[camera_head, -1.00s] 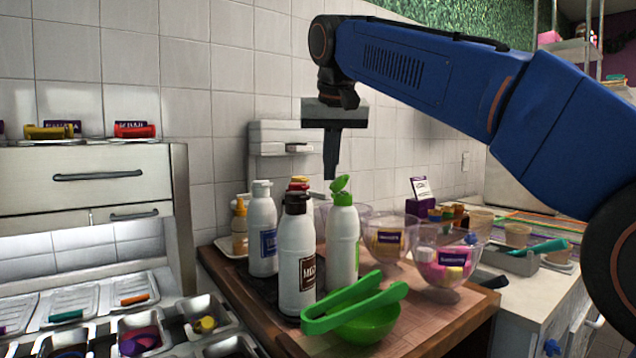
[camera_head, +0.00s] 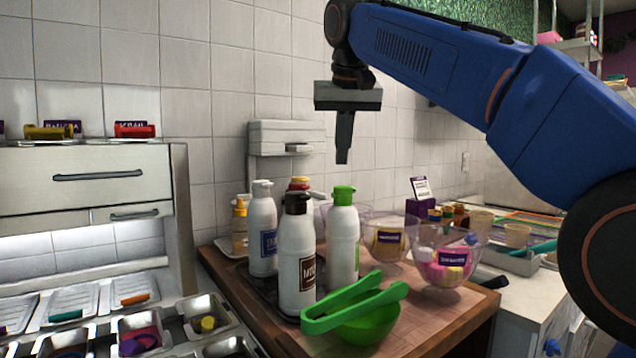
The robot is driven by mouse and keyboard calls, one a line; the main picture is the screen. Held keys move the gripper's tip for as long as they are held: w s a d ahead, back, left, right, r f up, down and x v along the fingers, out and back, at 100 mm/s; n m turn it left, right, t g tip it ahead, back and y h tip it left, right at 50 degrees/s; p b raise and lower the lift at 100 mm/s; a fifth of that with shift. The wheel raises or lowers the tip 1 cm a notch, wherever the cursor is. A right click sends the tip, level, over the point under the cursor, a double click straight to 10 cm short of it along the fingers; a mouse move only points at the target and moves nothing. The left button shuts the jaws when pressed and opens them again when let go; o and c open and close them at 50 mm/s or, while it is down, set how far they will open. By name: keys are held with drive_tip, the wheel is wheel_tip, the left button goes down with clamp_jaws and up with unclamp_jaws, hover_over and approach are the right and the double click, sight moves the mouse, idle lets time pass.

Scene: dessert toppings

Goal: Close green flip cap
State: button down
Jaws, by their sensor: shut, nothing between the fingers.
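The green flip cap (camera_head: 343,194) sits on top of a white bottle (camera_head: 343,240) in the middle of the head view. Its lid lies down flat on the cap and looks closed. My gripper (camera_head: 342,158) points down above the cap, with a small gap between the fingertips and the lid. Its fingers are together and hold nothing.
A brown-capped bottle (camera_head: 297,262) and another white bottle (camera_head: 262,235) stand close on the left. Green tongs (camera_head: 350,305) lie over a green bowl (camera_head: 372,325) in front. Clear topping bowls (camera_head: 443,270) stand to the right. The space above the bottles is open.

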wheel_tip(320, 180, up, 4)
drive_tip(key=shift+r, duration=0.2)
idle(0.4)
drive_tip(key=s+d+f, duration=0.6)
drive_tip(key=s+f, duration=0.1)
drive_tip(key=f, duration=0.4)
drive_tip(key=s+d+f, duration=0.6)
drive_tip(key=d+f, duration=0.1)
drive_tip(key=f, duration=0.3)
drive_tip(key=s+d+f, duration=0.6)
drive_tip(key=s+f, duration=0.1)
drive_tip(key=f, duration=0.4)
drive_tip(key=s+d+f, duration=0.1)
drive_tip(key=s+f, duration=0.4)
drive_tip(key=f, duration=0.4)
drive_tip(key=s+d+f, duration=0.2)
drive_tip(key=s+f, duration=0.4)
drive_tip(key=f, duration=0.3)
drive_tip(key=shift+s+f+m, duration=0.15)
drive_tip(key=shift+f+m, duration=0.05)
drive_tip(key=shift+m, duration=0.2)
drive_tip(key=shift+a, duration=0.1)
